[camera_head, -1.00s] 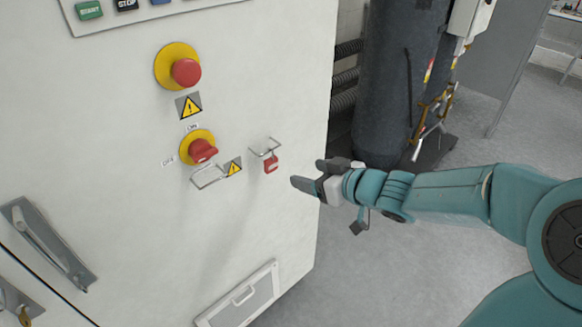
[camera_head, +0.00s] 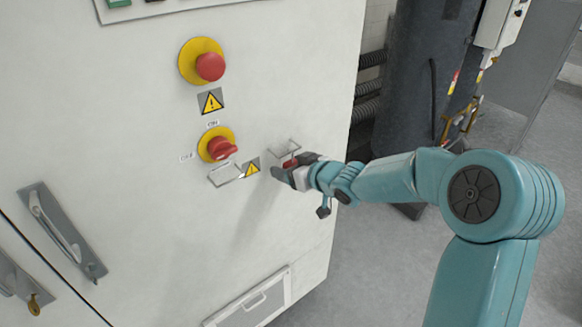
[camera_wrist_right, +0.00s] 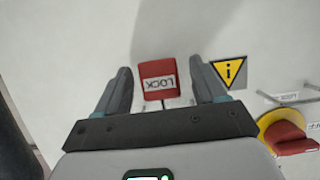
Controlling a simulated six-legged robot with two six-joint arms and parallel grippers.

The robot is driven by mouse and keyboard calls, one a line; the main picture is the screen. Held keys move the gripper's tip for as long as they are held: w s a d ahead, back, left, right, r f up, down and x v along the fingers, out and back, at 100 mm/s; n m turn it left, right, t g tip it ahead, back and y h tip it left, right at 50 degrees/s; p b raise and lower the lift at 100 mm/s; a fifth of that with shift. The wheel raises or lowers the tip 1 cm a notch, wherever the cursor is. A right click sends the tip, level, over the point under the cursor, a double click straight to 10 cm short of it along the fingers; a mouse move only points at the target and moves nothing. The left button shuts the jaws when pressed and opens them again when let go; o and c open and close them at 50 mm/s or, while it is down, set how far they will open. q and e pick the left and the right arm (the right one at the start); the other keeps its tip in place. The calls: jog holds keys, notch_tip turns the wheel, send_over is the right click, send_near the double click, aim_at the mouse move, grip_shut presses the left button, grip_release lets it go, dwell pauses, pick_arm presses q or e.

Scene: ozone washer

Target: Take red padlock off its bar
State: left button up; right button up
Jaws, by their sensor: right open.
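The red padlock (camera_wrist_right: 158,80) with its white LOCK label shows in the right wrist view, between the two spread fingers of my right gripper (camera_wrist_right: 160,90). Gaps show on both sides of it. In the head view the padlock (camera_head: 290,163) is mostly hidden behind my right gripper (camera_head: 287,170), with a bit of red showing. The metal bar (camera_head: 284,148) sticks out from the white cabinet front just above it. The padlock appears to be still at the bar; its shackle is hard to make out. My left gripper is not in view.
A red rotary switch (camera_head: 222,148) on a yellow disc, with a metal hasp (camera_head: 225,175) below, sits left of the bar. A red emergency button (camera_head: 210,66) is above. The white cabinet (camera_head: 150,130) stands close in front of my gripper.

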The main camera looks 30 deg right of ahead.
jog(key=c, duration=1.1)
jog(key=shift+r, duration=0.25)
jog(key=shift+r+p, duration=0.9)
jog(key=shift+p, duration=0.2)
